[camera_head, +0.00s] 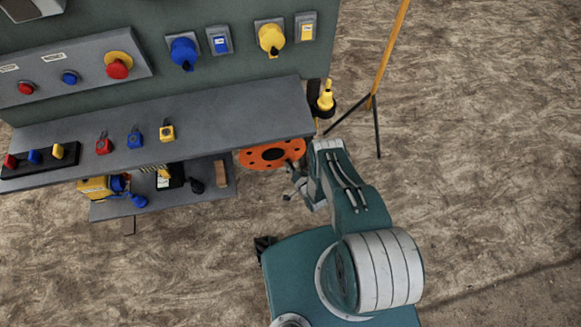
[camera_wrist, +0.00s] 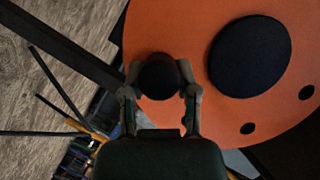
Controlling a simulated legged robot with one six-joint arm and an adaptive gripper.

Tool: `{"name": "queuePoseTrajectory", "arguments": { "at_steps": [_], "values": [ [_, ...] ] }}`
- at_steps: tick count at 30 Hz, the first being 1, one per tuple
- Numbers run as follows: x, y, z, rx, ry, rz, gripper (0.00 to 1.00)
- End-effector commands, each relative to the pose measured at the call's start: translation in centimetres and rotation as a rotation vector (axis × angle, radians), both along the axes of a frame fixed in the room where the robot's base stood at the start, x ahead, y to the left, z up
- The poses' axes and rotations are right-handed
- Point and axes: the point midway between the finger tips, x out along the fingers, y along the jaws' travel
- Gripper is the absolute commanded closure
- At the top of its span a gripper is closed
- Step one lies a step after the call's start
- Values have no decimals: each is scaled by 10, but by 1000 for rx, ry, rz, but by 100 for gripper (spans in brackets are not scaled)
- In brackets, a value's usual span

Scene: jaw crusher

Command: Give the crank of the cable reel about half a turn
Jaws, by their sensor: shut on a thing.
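The orange cable reel (camera_head: 264,154) sits low at the right end of the grey bench, partly under its top in the head view. In the wrist view the orange reel disc (camera_wrist: 190,40) fills the upper right, with a large black hub (camera_wrist: 250,56) and small dark holes. The crank's round black knob (camera_wrist: 158,77) is near the disc's left edge. My gripper (camera_wrist: 160,85) has its two fingers on either side of the knob and is shut on it. In the head view my gripper (camera_head: 297,180) is just below the reel, and the knob cannot be made out.
A lower shelf (camera_head: 212,185) carries a yellow case and small items. A yellow pole on a black tripod (camera_head: 377,125) stands right of the bench. Open dirt ground lies to the right.

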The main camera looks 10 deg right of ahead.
Motion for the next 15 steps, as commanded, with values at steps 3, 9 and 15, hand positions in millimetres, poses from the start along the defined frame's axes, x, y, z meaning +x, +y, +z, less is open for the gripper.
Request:
{"name": "queuePoseTrajectory", "arguments": {
  "at_steps": [3, 9, 15],
  "values": [
    [3, -2, 2, 0, -5, -6, 26],
    [1, -1, 1, -1, -3, -4, 26],
    [-1, -1, 1, -1, -1, -3, 26]
  ]
}}
